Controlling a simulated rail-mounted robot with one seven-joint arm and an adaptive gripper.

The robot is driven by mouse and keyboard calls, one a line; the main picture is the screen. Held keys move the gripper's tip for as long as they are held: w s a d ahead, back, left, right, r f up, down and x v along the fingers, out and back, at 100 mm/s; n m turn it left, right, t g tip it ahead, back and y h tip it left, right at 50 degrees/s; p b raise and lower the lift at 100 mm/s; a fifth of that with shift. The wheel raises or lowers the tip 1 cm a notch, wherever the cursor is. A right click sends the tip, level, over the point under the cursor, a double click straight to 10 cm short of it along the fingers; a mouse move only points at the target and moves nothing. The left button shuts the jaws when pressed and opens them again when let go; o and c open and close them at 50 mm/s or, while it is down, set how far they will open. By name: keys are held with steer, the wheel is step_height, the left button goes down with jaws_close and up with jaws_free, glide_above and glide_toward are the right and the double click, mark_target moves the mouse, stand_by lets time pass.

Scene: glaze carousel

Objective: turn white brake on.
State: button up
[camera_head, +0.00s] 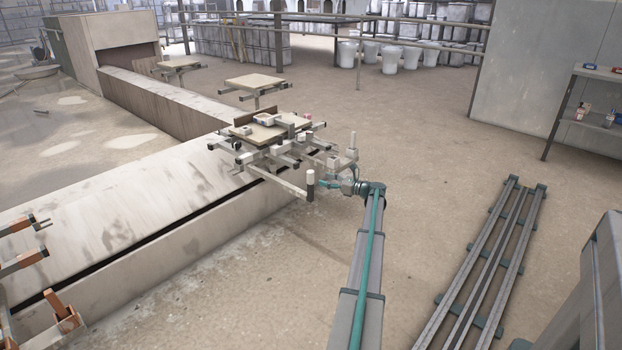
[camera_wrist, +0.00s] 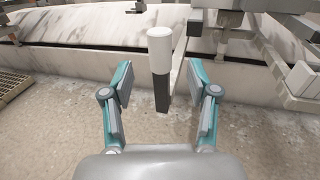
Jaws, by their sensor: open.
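A handle with a white upper part and a black lower part (camera_wrist: 160,50) stands at the end of a pale bar, and I take it for the white brake. It also shows in the head view (camera_head: 310,180), beside the carousel frame. My gripper (camera_wrist: 158,78) is open, with teal and grey fingers on both sides of the picture. The handle appears between and beyond the fingertips, and I see no contact. In the head view my gripper (camera_head: 328,183) is small, just right of the handle.
The carousel frame (camera_head: 270,140) carries flat boards and several jutting arms above a long pale trough (camera_head: 110,205). A pale upright post (camera_head: 352,141) stands on the frame's right. A floor rail (camera_head: 490,260) lies at right. Open floor (camera_head: 250,285) lies in front of the trough.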

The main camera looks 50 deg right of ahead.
mark_target(311, 176)
steer(key=w, duration=0.2)
steer(key=w+a+b, duration=0.1)
steer(key=w, duration=0.2)
steer(key=w+b, duration=0.1)
steer(key=w, duration=0.1)
steer(key=shift+w+a, duration=0.3)
steer(key=shift+w, duration=0.1)
steer(key=shift+c, duration=0.3)
jaws_close()
